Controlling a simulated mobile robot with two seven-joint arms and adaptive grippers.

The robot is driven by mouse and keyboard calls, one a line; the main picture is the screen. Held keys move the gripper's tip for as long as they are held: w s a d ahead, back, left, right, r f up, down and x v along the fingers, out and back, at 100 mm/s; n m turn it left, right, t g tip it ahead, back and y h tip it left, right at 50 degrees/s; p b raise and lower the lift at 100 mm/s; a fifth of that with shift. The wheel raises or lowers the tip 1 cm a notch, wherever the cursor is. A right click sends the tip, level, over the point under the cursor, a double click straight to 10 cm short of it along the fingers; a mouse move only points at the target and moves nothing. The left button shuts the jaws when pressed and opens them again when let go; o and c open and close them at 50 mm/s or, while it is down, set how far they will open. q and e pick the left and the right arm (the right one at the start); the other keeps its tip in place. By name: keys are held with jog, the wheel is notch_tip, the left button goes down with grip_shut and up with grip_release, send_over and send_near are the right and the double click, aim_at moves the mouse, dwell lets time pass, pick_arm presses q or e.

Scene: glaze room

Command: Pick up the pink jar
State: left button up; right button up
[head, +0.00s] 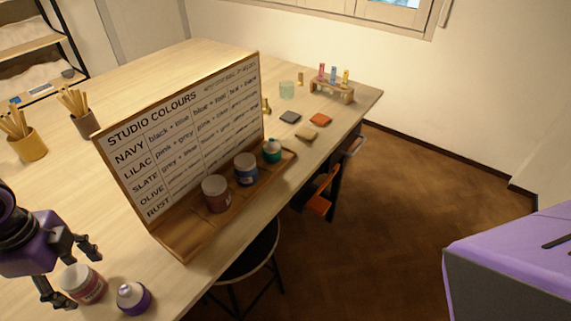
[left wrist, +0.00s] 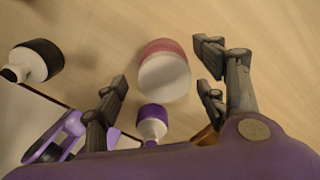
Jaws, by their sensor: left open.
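The pink jar (head: 86,288) stands on the near left of the table, with a white lid and a pink body. In the left wrist view the pink jar (left wrist: 160,50) lies ahead, between the spread fingers. My left gripper (head: 68,271) is open beside the jar, with its fingers on either side of it in the picture; I cannot tell whether they touch it. The open left gripper also shows in the left wrist view (left wrist: 163,90). My right gripper is not in view.
A purple-and-white container (head: 133,298) stands close right of the pink jar. A wooden colour board (head: 180,130) with a ledge holds a red jar (head: 216,194), a blue jar (head: 246,169) and a green bottle (head: 272,151). Brush pots (head: 30,146) stand farther back.

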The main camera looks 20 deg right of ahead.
pick_arm(q)
jog(key=shift+f, duration=0.7)
jog(key=c, duration=1.4)
jog(key=shift+r, duration=0.2)
